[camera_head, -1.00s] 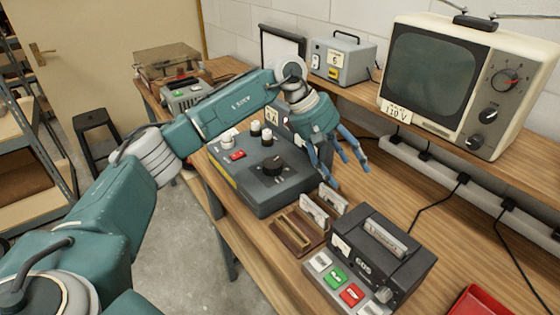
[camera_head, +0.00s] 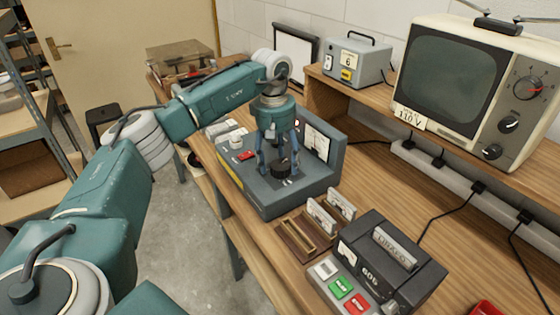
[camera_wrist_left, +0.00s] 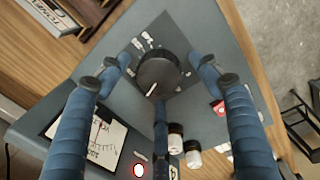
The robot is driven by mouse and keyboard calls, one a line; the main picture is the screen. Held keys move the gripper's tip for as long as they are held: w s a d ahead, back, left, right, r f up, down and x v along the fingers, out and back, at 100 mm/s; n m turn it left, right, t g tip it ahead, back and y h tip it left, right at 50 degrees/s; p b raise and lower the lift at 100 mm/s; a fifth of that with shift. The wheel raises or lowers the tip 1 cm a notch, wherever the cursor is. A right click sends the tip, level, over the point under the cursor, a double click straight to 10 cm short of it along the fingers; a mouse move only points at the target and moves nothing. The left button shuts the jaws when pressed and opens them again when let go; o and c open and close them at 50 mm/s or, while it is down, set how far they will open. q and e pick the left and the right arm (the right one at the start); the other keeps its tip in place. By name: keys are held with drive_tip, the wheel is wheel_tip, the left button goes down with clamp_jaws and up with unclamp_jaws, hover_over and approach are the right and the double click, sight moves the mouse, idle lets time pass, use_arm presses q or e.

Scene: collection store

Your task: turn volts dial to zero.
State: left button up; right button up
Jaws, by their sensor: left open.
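A grey power supply box (camera_head: 262,197) stands on the wooden bench. Its large black dial (camera_head: 279,169) sits on the sloped top panel, and it shows in the left wrist view (camera_wrist_left: 158,72) with a white pointer mark. My left gripper (camera_head: 277,170) points down over the dial. The box's meter (camera_wrist_left: 95,135) with a needle shows in the wrist view. My right gripper is not in view.
A red switch (camera_head: 246,155) and white-topped knobs (camera_head: 236,141) sit left of the dial. A card rack (camera_head: 300,235) and a black device with coloured buttons (camera_head: 392,262) stand in front. A television (camera_head: 470,78) is on the back shelf.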

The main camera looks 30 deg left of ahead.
use_arm(q)
drive_tip(key=shift+f, duration=0.65)
drive_tip(key=shift+d, duration=0.1)
drive_tip(key=c, duration=1.2)
drive_tip(key=shift+o, duration=0.2)
